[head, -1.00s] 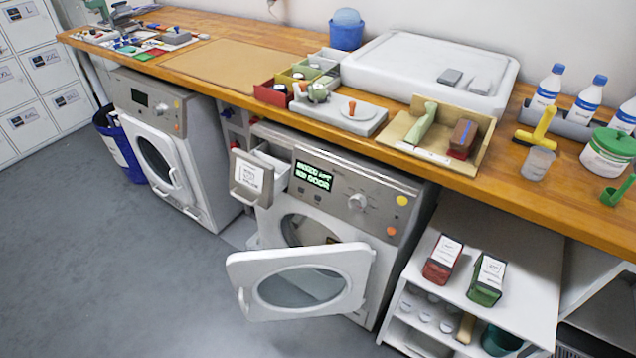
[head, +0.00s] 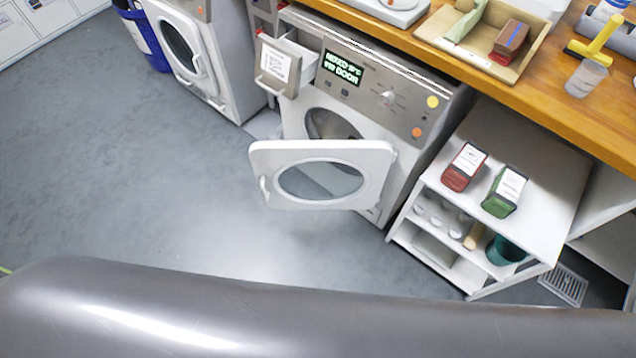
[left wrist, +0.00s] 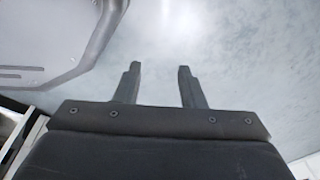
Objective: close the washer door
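The washer (head: 352,125) under the counter has its white door (head: 262,160) swung wide open, standing out from the round opening (head: 330,124). The door has a round window and a handle (head: 264,188) at its left edge. My right gripper is in no view.
The washer's detergent drawer (head: 275,66) is pulled out above the door. A white shelf unit (head: 535,150) holding a red box (head: 464,167) and a green box (head: 505,192) stands right. The floor in front is clear.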

